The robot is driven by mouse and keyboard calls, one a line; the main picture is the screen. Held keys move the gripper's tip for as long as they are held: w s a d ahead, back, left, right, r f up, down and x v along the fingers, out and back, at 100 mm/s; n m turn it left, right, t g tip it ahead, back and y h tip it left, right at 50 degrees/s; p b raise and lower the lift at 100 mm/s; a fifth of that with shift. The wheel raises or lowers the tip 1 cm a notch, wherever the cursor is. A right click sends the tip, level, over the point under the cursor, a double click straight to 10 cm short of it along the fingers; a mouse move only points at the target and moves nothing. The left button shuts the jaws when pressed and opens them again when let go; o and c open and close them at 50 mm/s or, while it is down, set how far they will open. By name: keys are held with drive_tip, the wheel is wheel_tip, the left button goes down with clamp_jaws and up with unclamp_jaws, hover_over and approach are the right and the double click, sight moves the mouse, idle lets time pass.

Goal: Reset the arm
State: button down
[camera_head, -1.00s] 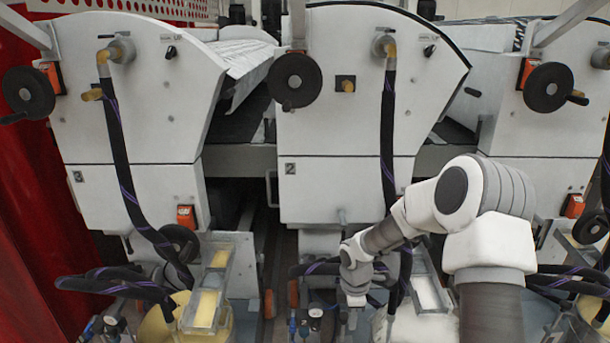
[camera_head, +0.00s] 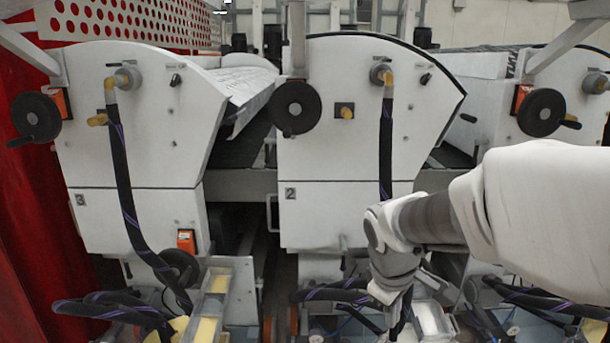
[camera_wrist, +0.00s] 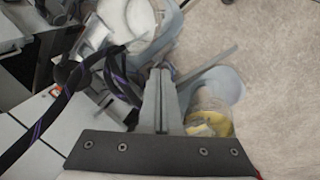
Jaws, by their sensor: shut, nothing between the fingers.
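My arm reaches in from the right edge of the head view, with its wrist bent down in front of the roller coater unit marked 2 (camera_head: 330,215). My gripper's fingers are hard to make out in the head view. In the wrist view my gripper (camera_wrist: 160,78) shows at the middle, its two grey fingers together with nothing between them. Below it in that view, a bucket with yellow contents (camera_wrist: 210,122) stands on the floor to the right of the fingers.
The unit marked 3 (camera_head: 135,215) stands on the left, with a black hose (camera_head: 125,190) hanging down its front. Handwheels (camera_head: 295,107) stick out from the units. Bare floor (camera_wrist: 275,80) lies at the right of the wrist view.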

drive_tip(key=s+a+r+m+t+y, duration=0.1)
drive_tip(key=s+r+m, duration=0.3)
drive_tip(key=s, duration=0.4)
drive_tip(key=s+a+r+m+t+y, duration=0.1)
drive_tip(key=s+r+m+t, duration=0.15)
drive_tip(key=s+m, duration=0.4)
wheel_tip(320, 180, up, 16)
drive_tip(key=s+n+p, duration=0.1)
drive_tip(key=n+p, duration=0.1)
drive_tip(key=p, duration=1.3)
drive_tip(key=shift+d+r+g+p, duration=0.2)
drive_tip(key=shift+d+g+p, duration=0.1)
drive_tip(key=shift+g+p, duration=0.15)
drive_tip(key=shift+d, duration=0.1)
